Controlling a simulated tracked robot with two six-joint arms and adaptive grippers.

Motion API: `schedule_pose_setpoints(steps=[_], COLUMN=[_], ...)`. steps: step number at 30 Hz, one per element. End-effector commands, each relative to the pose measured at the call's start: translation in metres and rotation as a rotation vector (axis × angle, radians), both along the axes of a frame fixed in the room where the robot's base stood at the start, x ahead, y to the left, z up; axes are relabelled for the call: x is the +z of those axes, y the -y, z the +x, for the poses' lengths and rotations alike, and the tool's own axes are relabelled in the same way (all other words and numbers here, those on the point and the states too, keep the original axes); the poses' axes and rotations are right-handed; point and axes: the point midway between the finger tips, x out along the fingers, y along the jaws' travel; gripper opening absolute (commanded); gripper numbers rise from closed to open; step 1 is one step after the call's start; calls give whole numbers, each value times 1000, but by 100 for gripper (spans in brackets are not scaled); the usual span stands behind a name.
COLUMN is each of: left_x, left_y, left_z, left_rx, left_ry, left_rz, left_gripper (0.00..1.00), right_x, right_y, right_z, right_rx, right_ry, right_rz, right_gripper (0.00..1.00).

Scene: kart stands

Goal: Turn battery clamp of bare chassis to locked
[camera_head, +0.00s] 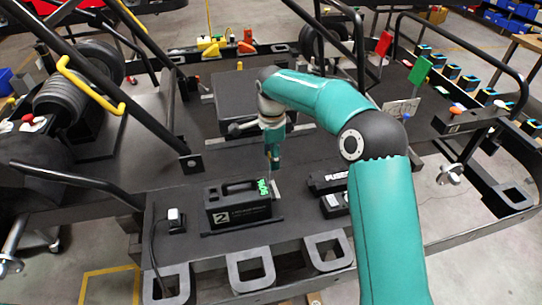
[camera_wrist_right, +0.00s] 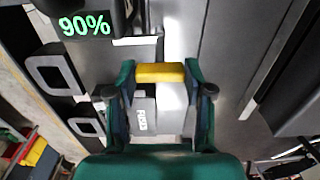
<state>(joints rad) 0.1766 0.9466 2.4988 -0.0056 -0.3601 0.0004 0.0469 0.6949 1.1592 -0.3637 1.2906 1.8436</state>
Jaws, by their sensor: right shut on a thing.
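The battery (camera_head: 238,208) is a black box with a handle, a "2" label and a green 90% display, standing on the flat floor of the bare chassis (camera_head: 180,255). Its display end also shows at the top left of the right wrist view (camera_wrist_right: 88,25). My right gripper (camera_head: 272,165) points down just behind and right of the battery. In the right wrist view its fingers (camera_wrist_right: 160,80) are shut on a yellow handle (camera_wrist_right: 160,72), seemingly the battery clamp's. A pale metal plate (camera_head: 276,187) shows below the fingertips. The clamp's exact angle is hard to tell. My left gripper is not in view.
A black fuse box (camera_head: 327,183) lies right of the battery, close to my right arm. A small white-topped switch (camera_head: 175,218) is at left. A larger black box (camera_head: 232,108) stands behind the gripper. Black frame tubes (camera_head: 110,90) cross the left side.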

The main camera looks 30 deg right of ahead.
Motion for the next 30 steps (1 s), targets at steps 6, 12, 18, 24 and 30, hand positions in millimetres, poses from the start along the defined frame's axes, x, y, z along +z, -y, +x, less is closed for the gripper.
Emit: schedule_pose_setpoints(steps=[6,12,18,24,30], left_x=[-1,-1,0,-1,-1], left_y=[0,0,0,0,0], left_z=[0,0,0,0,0], left_rx=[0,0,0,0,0], left_ry=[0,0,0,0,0], left_rz=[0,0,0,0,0], left_gripper=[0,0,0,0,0], right_x=[2,2,2,2,1], right_y=[0,0,0,0,0], right_z=[2,2,2,2,1], right_rx=[-46,-55,-56,-54,-53], right_ry=[9,10,10,8,4], right_rz=[-2,-1,-1,-1,-1], right_gripper=[0,0,0,77,77])
